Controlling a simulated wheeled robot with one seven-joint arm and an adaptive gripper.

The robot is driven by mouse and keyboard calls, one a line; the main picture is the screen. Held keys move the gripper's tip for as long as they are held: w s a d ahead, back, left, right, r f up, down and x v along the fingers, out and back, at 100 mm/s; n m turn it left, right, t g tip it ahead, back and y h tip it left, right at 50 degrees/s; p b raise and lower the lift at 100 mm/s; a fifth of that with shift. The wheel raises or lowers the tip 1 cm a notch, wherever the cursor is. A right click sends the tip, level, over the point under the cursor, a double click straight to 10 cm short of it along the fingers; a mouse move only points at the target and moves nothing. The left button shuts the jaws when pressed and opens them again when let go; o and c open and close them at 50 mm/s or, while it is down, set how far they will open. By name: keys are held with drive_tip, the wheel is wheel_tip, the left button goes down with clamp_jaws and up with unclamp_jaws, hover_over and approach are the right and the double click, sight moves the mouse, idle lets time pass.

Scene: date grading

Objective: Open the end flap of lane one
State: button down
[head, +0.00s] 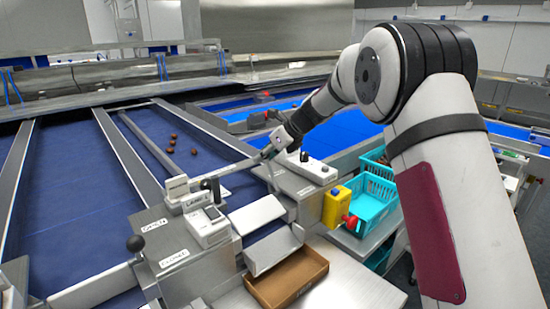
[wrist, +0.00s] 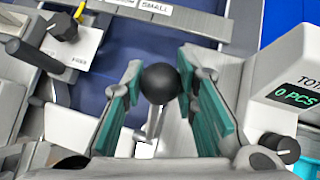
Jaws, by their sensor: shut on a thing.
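In the wrist view my gripper (wrist: 160,88) has its teal-padded fingers closed around a black ball knob (wrist: 160,83) on a pale lever. In the head view my gripper (head: 271,150) is beyond the middle of the machine end, and the ball it holds cannot be made out there. The lane 1 sign (head: 195,202) stands at the lane end beside a white counter box (head: 208,227). Pale flap plates (head: 257,214) slope above a brown tray (head: 264,293). Another black ball lever (head: 136,243) stands at left near the OPEN and CLOSED labels (head: 173,259).
Several brown dates (head: 172,149) lie on the blue belt (head: 205,160). A yellow box with a red knob (head: 336,207) and turquoise crates (head: 372,203) are to the right. A counter reading 0 PCS (wrist: 292,95) is close on the right in the wrist view.

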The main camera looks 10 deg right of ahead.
drive_tip(key=shift+w+a+f, duration=0.15)
drive_tip(key=shift+w+f, duration=0.1)
drive_tip(key=shift+w, duration=0.15)
drive_tip(key=shift+b, duration=0.3)
drive_tip(key=c, duration=1.3)
unclamp_jaws()
drive_tip(key=v, duration=1.2)
